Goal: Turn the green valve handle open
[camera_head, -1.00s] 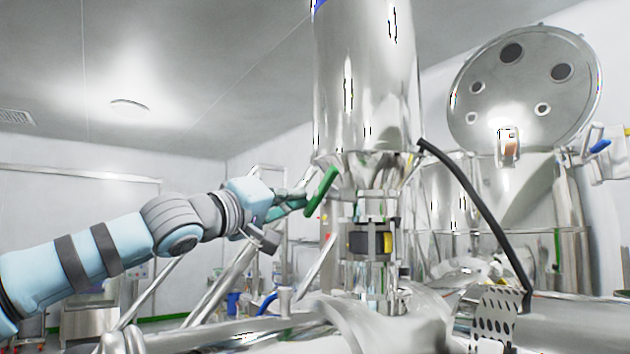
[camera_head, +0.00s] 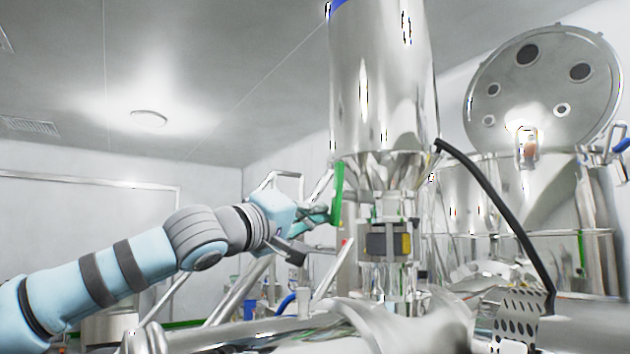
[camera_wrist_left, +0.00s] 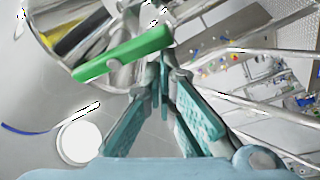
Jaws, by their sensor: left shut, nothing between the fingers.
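The green valve handle (camera_head: 339,192) stands almost upright at the left side of the steel column, below its wide upper cylinder. In the left wrist view the handle (camera_wrist_left: 122,54) lies slantwise just beyond my fingertips. My left gripper (camera_head: 327,215) has teal fingers and is shut and empty, with its tips right beside the handle's lower part. In the left wrist view the shut fingertips (camera_wrist_left: 160,68) come close to the handle's right end; I cannot tell whether they touch it. My right gripper is in neither view.
The steel column (camera_head: 382,85) rises behind the handle, with a black and yellow fitting (camera_head: 388,242) below. A black hose (camera_head: 495,210) curves down at the right, before a vessel with an open round lid (camera_head: 545,90). Steel pipes lie below my left arm.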

